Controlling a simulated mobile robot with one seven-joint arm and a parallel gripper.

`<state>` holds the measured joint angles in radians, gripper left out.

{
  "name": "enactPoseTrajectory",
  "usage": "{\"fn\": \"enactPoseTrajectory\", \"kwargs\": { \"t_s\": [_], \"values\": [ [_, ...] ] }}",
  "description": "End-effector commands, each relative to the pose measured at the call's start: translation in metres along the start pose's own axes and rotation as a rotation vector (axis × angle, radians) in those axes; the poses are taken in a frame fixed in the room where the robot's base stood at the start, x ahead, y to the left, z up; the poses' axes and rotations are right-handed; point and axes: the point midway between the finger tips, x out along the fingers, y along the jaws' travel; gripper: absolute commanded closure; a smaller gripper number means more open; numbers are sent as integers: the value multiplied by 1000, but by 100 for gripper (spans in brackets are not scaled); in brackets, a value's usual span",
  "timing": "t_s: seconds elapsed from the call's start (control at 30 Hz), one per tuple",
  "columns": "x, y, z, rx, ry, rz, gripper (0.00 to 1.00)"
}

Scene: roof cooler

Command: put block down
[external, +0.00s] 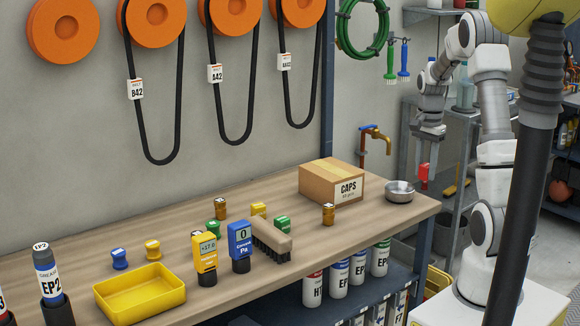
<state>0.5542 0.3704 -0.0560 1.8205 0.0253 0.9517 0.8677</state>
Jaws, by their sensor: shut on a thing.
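My gripper (427,158) is at the right of the external view, beyond the right end of the workbench, pointing down. It is shut on a small red block (424,178), which hangs at the fingertips in the air, above the height of the bench top. The wooden bench top (345,232) runs from the lower left to the right, with its right corner below and near the block. The exact gap between block and bench is hard to tell from this one view.
A CAPS carton (318,187) and a metal bowl (399,191) stand at the bench's right end. Grey shelving (463,125) stands behind my arm.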

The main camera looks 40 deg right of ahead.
Motion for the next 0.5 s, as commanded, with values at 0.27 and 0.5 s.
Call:
{"fn": "enactPoseTrajectory", "kwargs": {
  "t_s": [0.27,0.5],
  "values": [
    [-51,-77,-6,35,-2,-1,100],
    [-77,-141,3,66,-1,0,100]
  ]
}}
